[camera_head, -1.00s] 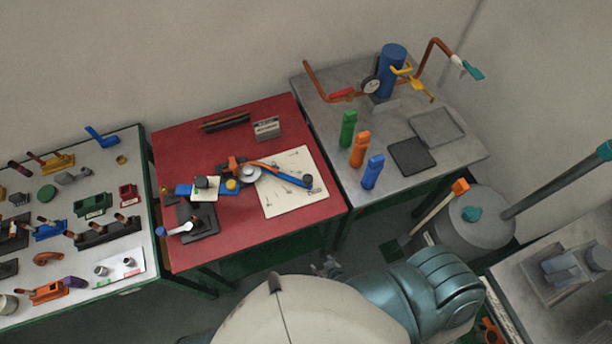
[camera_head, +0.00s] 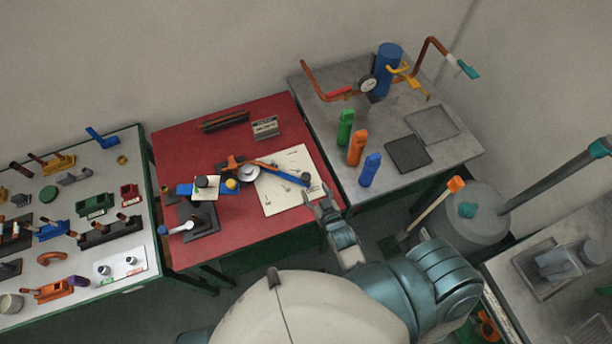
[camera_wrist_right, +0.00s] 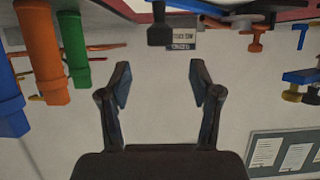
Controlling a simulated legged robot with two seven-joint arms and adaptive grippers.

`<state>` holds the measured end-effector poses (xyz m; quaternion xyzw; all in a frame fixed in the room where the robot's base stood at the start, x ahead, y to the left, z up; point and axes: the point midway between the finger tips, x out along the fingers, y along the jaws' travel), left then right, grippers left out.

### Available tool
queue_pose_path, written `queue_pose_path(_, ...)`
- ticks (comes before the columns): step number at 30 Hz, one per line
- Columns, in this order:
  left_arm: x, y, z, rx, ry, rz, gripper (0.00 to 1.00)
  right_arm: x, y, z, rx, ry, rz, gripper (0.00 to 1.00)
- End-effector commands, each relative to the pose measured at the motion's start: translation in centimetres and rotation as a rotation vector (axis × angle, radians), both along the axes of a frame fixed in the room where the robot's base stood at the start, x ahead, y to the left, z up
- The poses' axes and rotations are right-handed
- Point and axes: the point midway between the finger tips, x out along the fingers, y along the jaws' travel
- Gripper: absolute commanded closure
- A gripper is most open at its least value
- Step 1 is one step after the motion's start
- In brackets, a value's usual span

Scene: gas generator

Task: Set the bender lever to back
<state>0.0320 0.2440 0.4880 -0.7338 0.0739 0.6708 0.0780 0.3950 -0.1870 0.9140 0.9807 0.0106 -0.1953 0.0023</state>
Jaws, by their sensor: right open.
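The bender (camera_head: 248,173) stands on the red table, with a round grey wheel and orange parts. Its long lever (camera_head: 283,171) is blue with a dark end knob (camera_head: 305,177) and reaches to the right over a cream sheet (camera_head: 285,200). My right gripper (camera_head: 318,198) is at the red table's front right edge, just below the knob in the picture, open and empty; contact with the knob is not visible. In the right wrist view its two fingers (camera_wrist_right: 160,85) are spread, with a dark knob-like piece (camera_wrist_right: 160,34) beyond them. My left gripper is not in view.
Green (camera_head: 345,128), orange (camera_head: 357,148) and blue (camera_head: 369,170) upright cylinders stand on the grey table to the right. A grey drum (camera_head: 475,215) stands at right.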

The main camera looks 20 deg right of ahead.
Motion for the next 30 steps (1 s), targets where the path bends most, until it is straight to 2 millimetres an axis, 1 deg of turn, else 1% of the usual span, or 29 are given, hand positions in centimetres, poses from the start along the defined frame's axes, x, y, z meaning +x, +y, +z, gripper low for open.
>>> queue_pose_path(1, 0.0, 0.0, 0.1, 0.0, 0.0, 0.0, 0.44, 1.3, 0.0, -0.3, 0.0, -0.003, 0.0, 0.36)
queue_pose_path(6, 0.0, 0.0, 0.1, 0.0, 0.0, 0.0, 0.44, 4.8, 0.1, -1.9, 0.0, -0.001, 0.001, 0.36)
queue_pose_path(9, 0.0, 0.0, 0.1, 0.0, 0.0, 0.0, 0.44, 6.4, 0.2, -2.5, 0.0, -0.002, 0.0, 0.36)
queue_pose_path(12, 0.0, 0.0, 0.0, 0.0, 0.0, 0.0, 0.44, 7.4, 0.2, -3.1, 0.0, 0.0, 0.0, 0.36)
queue_pose_path(15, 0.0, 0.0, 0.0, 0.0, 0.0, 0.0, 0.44, 8.1, 0.2, -3.4, 0.001, 0.0, 0.0, 0.36)
queue_pose_path(18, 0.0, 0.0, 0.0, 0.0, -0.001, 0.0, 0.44, 8.4, 0.2, -3.5, 0.001, 0.001, 0.0, 0.36)
queue_pose_path(25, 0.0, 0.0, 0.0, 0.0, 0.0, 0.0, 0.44, 8.4, 0.2, -3.5, 0.001, 0.0, 0.0, 0.36)
queue_pose_path(26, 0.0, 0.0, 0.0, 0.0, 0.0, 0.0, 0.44, 8.4, 0.2, -3.5, 0.001, 0.0, 0.0, 0.44)
queue_pose_path(27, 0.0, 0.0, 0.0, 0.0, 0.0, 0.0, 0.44, 8.4, 0.2, -3.5, 0.001, 0.0, 0.0, 0.54)
queue_pose_path(29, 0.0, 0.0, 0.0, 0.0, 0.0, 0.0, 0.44, 8.4, 0.2, -3.5, 0.0, 0.0, 0.0, 0.69)
queue_pose_path(30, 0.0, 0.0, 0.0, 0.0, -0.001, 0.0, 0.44, 8.4, 0.2, -3.5, 0.001, 0.0, 0.0, 0.79)
